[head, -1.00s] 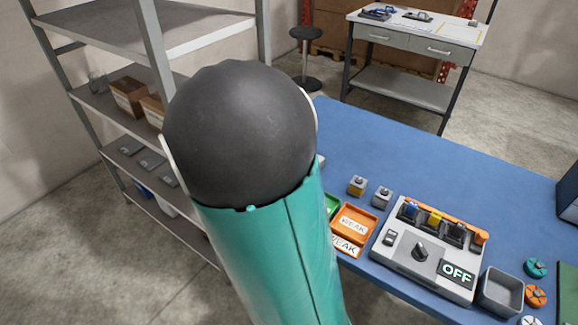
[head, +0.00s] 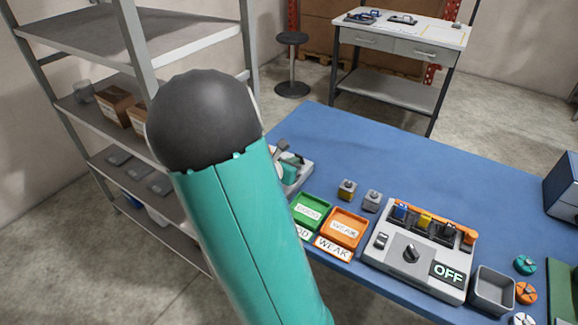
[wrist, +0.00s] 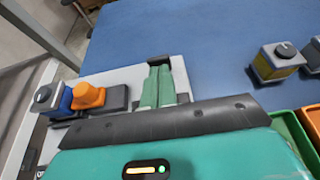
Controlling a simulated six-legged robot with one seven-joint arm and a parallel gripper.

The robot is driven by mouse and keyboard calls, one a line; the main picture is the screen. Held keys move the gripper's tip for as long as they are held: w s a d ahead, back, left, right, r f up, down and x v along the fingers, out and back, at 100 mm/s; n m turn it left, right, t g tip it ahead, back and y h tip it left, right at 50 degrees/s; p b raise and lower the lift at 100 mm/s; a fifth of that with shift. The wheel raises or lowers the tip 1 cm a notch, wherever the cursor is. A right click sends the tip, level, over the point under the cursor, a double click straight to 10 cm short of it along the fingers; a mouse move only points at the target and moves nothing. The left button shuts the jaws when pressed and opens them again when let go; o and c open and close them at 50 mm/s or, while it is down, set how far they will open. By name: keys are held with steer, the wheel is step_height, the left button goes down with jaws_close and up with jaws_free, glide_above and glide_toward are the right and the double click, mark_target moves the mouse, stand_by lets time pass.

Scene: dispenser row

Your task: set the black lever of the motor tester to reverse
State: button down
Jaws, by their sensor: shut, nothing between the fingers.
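A pale device (wrist: 50,135) lies under my gripper; it also shows in the head view (head: 304,171), largely hidden by my arm. It appears to be the motor tester. A grey-and-blue motor (wrist: 44,98) sits on it beside an orange piece (wrist: 88,96). A dark piece, perhaps the black lever (wrist: 158,60), shows just beyond my fingertips; a dark handle (head: 283,146) stands up there in the head view. My gripper (wrist: 160,68) is shut and empty, its green fingers side by side, close to the dark piece. Contact and the lever's setting cannot be told.
Right of the device are a green tray (head: 324,202), an orange tray (head: 364,222) and two small motors (head: 347,187) (head: 372,199). A grey box with an OFF display (head: 405,273) and a grey bin (head: 475,287) stand farther right. The blue table (head: 400,155) behind is clear.

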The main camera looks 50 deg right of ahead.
steer(key=shift+a, duration=0.2)
steer(key=shift+d, duration=0.1)
steer(key=shift+r, duration=0.1)
steer(key=shift+d+r+y, duration=0.25)
steer(key=shift+r+y, duration=0.05)
steer(key=shift+y, duration=0.5)
steer(key=shift+w+d+r+y, duration=0.1)
steer(key=shift+d+r+y, duration=0.25)
steer(key=shift+y, duration=0.45)
steer(key=shift+d+r, duration=0.35)
steer(key=shift+d, duration=0.35)
steer(key=shift+r, duration=0.8)
